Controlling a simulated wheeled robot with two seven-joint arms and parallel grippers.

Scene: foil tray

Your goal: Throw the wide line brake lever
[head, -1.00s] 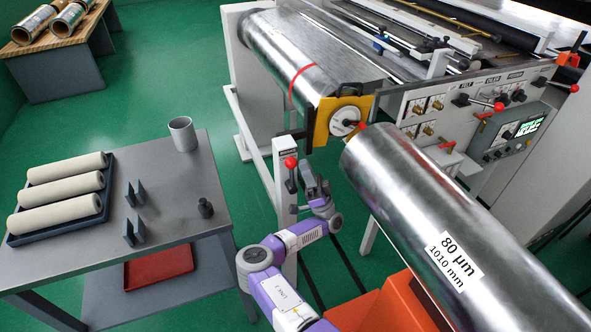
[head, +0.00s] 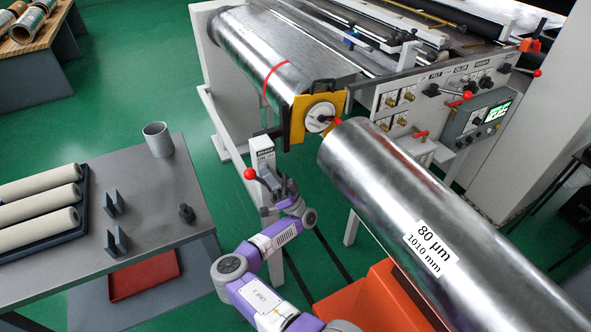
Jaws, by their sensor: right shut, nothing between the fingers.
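The brake lever has a red knob (head: 250,174) and a dark shaft on a white post (head: 262,150) with a label on its upper face. The lever leans to the left of the post. My right gripper (head: 271,184) is shut and empty, just right of the knob against the post's front. Its fingers overlap the lever's shaft in the picture, so I cannot tell whether they touch it. My left gripper is not in view.
A large 80 µm foil roll (head: 385,185) on an orange stand (head: 365,297) lies to the right of my arm. A machine panel (head: 455,105) has more red-knobbed handles. A grey table (head: 160,200) stands at left. Green floor is free between.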

